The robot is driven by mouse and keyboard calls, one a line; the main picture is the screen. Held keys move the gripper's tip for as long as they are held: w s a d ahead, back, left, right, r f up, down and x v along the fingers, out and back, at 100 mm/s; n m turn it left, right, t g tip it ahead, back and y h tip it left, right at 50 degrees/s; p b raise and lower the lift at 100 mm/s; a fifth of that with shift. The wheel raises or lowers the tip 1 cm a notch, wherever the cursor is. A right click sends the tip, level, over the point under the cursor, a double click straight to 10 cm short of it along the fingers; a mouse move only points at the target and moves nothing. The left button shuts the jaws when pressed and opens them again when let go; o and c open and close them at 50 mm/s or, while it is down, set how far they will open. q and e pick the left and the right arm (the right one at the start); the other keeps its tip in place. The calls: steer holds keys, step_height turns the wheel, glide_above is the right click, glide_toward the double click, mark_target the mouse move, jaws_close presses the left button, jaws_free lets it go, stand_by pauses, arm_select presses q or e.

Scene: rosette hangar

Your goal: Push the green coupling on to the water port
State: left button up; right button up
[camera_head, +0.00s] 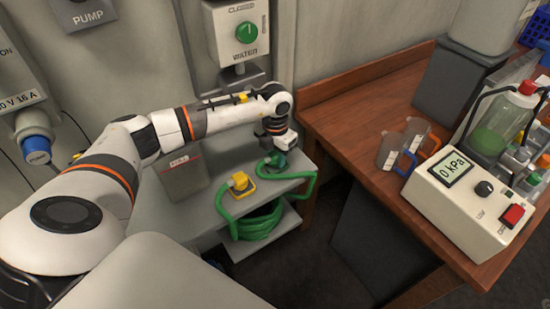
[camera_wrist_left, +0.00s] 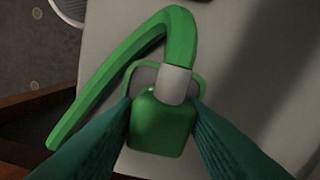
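The green coupling (camera_head: 275,160) is at the back of the grey shelf with its green hose attached. My left gripper (camera_head: 277,150) is directly over it, reaching down. In the left wrist view the green block of the coupling (camera_wrist_left: 163,125) lies between my two teal fingers (camera_wrist_left: 165,108), one close along each side. I cannot tell whether they press on it. The hose bends away from its pale neck. The water panel (camera_head: 225,45) on the wall has a green knob. A grey fitting (camera_head: 240,74), apparently the water port, sticks out below it. My right gripper is not in view.
A yellow coupling (camera_head: 240,184) sits on the shelf (camera_head: 207,220), in front of the green one. A coiled green hose (camera_head: 258,222) lies below. A grey bin (camera_head: 183,178) stands to the left. A wooden bench (camera_head: 345,110) with jugs and a gauge box (camera_head: 458,205) is at the right.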

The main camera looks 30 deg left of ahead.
mark_target(277, 157)
arm_select(q)
steer(key=shift+c, duration=1.2)
steer(key=shift+r, duration=0.1)
step_height(277, 157, up, 10)
steer(key=shift+f+b, duration=0.1)
steer(key=shift+b, duration=0.9)
steer(key=shift+s+d+m, duration=0.25)
steer(key=shift+d+m, duration=0.25)
steer(key=shift+m, duration=0.5)
steer(key=s+d+m, duration=0.6)
steer(key=s+m, duration=0.1)
steer(key=m, duration=0.9)
steer(key=s+d+f+m, duration=0.1)
steer(key=s+d+m, duration=0.5)
steer(key=m, duration=1)
steer(key=shift+s+d+f+m, duration=0.25)
steer(key=shift+s+f+m, duration=0.05)
steer(key=shift+s, duration=0.4)
